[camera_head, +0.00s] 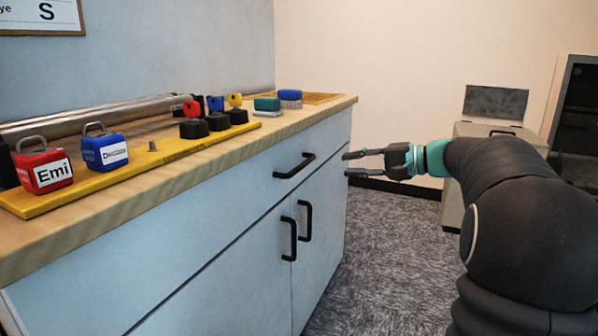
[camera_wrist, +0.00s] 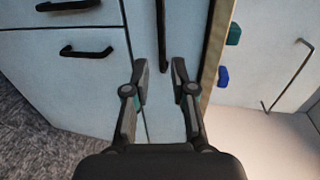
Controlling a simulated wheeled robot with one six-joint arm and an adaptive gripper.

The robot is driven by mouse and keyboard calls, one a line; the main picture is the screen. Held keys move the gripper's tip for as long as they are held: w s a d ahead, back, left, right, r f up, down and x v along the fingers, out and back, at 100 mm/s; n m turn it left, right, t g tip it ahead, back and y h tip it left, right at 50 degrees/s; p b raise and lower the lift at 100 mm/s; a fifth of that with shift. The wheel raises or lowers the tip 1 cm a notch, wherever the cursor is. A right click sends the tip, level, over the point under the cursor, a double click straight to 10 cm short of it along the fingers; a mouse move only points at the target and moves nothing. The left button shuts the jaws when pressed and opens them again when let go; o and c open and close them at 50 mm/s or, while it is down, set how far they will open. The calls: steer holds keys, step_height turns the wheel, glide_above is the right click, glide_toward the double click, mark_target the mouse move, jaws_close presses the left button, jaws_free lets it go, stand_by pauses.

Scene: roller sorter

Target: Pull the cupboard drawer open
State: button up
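The cupboard (camera_head: 225,270) is pale blue-grey with a wooden top. Its wide drawer (camera_head: 190,215) looks closed, its front flush with the cupboard. The black drawer handle (camera_head: 294,166) is a bar on the drawer front. My gripper (camera_head: 347,164) is open and empty, to the right of the handle and apart from it in the head view. In the wrist view, the handle (camera_wrist: 161,35) runs upright ahead of my open gripper (camera_wrist: 161,68), lined up with the gap between the fingers. The wrist view does not clearly show how far away it is.
Two door handles (camera_head: 304,220) sit below the drawer; they also show in the wrist view (camera_wrist: 86,51). The wooden top (camera_head: 130,210) holds a yellow board (camera_head: 190,147) with padlocks and keys, and brushes (camera_head: 267,103). A grey cabinet (camera_head: 455,190) stands behind my arm. Carpet is clear in front.

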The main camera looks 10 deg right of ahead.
mark_target(304, 166)
steer(key=x, duration=1.3)
steer(key=shift+w+a+b, duration=0.2)
steer(key=shift+w+b, duration=0.1)
steer(key=shift+b, duration=0.1)
jaws_close()
